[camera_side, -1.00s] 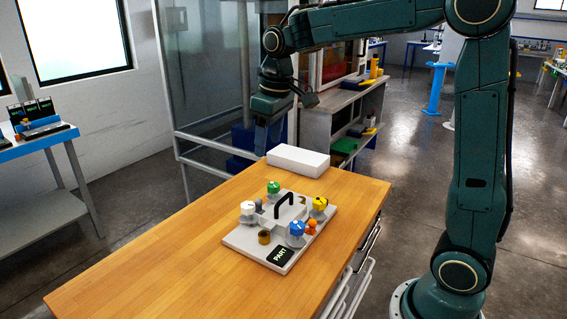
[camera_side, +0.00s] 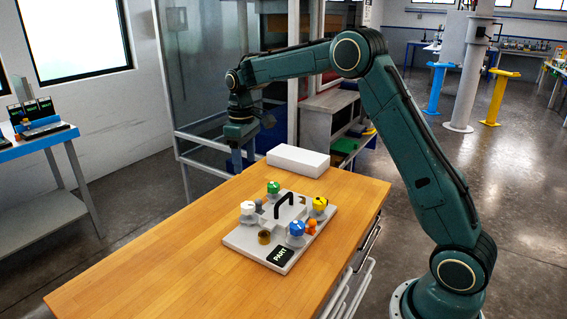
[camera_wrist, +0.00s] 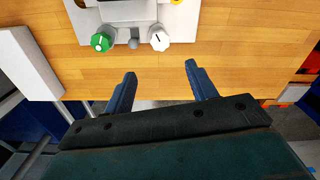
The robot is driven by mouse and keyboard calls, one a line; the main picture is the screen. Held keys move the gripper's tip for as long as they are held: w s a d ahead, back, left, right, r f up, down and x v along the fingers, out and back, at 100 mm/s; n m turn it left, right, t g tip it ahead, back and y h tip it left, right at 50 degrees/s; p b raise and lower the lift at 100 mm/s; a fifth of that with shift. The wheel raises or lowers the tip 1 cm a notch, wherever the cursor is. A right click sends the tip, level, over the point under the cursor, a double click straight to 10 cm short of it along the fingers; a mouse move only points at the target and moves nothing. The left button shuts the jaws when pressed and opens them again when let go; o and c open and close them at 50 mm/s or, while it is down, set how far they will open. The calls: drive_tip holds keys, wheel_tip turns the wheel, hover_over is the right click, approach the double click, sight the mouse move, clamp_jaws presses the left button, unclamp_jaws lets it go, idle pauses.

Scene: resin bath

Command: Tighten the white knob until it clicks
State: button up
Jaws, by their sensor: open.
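The white knob (camera_side: 248,208) sits at the left corner of a light grey panel (camera_side: 240,238) on the wooden table. In the wrist view the white knob (camera_wrist: 159,38) is ahead of the fingers, with a dark mark on its face. My gripper (camera_wrist: 158,80) is open and empty, its two blue fingers apart. In the side view my gripper (camera_side: 240,165) hangs pointing down by the table's far left edge, behind the panel and clear of the white knob. The fingertips are small and hard to make out there.
The panel also carries a green knob (camera_side: 273,187), a yellow knob (camera_side: 319,204), a blue knob (camera_side: 296,229) and a black handle (camera_side: 284,200). A white box (camera_side: 298,158) lies behind it. The table (camera_side: 150,265) is bare at the front left.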

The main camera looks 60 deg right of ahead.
sight(248, 205)
drive_tip(key=shift+f, duration=6.85)
drive_tip(key=shift+c, duration=0.3)
drive_tip(key=c, duration=0.9)
